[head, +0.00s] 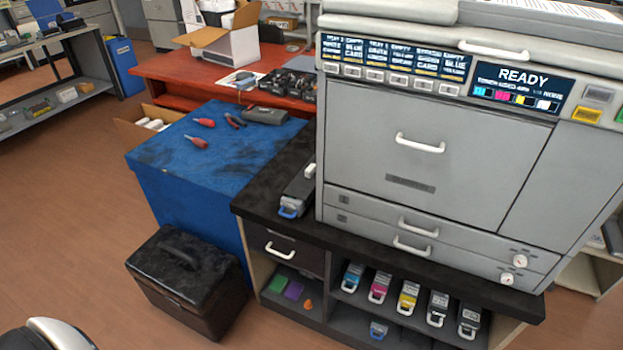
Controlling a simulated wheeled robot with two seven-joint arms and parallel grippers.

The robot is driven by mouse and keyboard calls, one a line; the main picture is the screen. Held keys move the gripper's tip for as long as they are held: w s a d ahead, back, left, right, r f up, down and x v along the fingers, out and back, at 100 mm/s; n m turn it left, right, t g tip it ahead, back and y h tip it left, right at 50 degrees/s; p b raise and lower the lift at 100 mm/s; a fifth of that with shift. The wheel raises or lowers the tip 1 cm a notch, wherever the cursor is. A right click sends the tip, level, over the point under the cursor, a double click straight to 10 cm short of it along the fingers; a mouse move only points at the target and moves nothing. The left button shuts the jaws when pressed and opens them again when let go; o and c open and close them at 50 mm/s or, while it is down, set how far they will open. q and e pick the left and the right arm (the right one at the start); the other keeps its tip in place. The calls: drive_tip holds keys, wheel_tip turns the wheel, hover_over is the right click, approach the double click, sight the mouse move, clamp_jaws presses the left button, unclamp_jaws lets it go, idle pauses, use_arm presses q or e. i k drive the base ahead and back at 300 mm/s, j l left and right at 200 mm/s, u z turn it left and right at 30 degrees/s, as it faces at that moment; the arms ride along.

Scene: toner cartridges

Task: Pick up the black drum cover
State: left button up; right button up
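A long dark unit (299,190) with a white handle on top and a blue front tab lies on the black counter, just left of the large grey printer (470,150). I cannot tell whether it is the black drum cover. A dark grey flat case (265,115) lies on the blue cabinet near its back edge; I cannot tell whether it is the cover either. The printer's front panels are shut and its display reads READY. Neither of my grippers shows in the head view.
Red-handled tools (196,141) lie on the blue cabinet (190,205). A black case (190,280) stands on the floor before it. Colour cartridges (408,298) sit in the shelf under the black counter (400,262). Open brown floor (70,210) lies at left.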

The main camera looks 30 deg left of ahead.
sight(302, 187)
drive_tip(key=i+j+z, duration=0.15)
drive_tip(key=j, duration=0.25)
drive_tip(key=j+z, duration=0.15)
drive_tip(key=j, duration=0.25)
drive_tip(key=i+j+z, duration=0.1)
drive_tip(key=j, duration=0.35)
drive_tip(key=i, duration=0.05)
